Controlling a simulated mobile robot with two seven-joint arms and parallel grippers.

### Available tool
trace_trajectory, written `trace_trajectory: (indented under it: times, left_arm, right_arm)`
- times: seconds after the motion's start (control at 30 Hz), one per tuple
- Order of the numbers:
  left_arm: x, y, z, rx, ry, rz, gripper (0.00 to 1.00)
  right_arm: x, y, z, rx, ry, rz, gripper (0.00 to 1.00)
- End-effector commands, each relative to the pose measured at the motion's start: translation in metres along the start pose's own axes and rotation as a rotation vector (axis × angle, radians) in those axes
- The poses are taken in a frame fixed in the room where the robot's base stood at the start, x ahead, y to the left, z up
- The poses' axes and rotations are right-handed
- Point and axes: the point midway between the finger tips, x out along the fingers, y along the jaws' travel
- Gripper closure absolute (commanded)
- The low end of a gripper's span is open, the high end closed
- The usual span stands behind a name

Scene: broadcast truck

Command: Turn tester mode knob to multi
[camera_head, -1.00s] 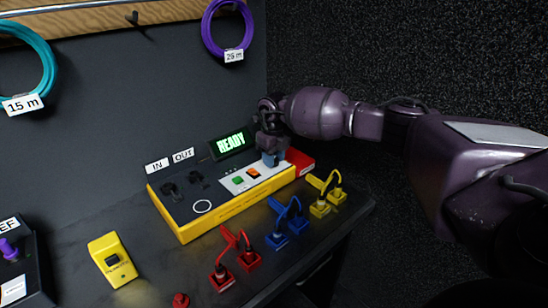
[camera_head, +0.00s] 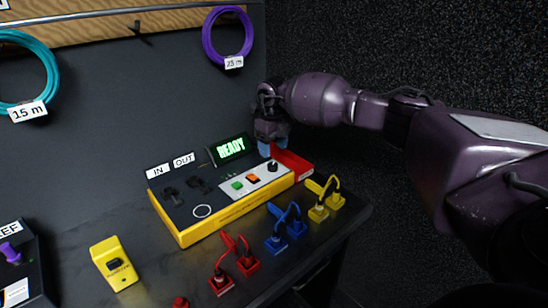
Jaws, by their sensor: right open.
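The yellow and dark tester (camera_head: 237,212) sits on the dark bench. Its screen (camera_head: 231,147) reads READY in green. A black mode knob (camera_head: 272,166) stands at the right end of its light panel, beside an orange button (camera_head: 253,179) and a green button (camera_head: 237,186). The knob's pointer setting is too small to read. My right gripper (camera_head: 268,150) is open, just above and behind the knob, apart from it, with bluish fingertips partly showing. My left gripper is not in view.
Yellow (camera_head: 325,197), blue (camera_head: 286,229) and red (camera_head: 235,262) corded plugs stand along the front. A yellow device (camera_head: 114,264) lies at left. Purple (camera_head: 227,36) and teal (camera_head: 28,70) cable coils hang on the wall.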

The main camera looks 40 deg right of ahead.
Motion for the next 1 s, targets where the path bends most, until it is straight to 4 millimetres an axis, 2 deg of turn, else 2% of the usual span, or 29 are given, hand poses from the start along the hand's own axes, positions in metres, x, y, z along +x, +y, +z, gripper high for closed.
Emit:
trace_trajectory:
  times: [0.03, 0.1, 0.33, 1.0]
  left_arm:
    - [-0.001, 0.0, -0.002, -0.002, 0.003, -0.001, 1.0]
    - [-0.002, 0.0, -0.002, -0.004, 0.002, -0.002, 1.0]
    - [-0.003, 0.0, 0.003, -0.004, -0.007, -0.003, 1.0]
    - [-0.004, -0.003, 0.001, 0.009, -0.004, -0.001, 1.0]
  right_arm:
    - [-0.012, 0.0, 0.001, 0.0, -0.004, -0.001, 0.39]
    - [-0.023, 0.0, 0.001, 0.0, -0.004, -0.001, 0.39]
    - [-0.045, 0.0, 0.0, 0.0, -0.001, 0.0, 0.39]
    - [-0.048, 0.0, 0.0, 0.0, 0.001, 0.0, 0.39]
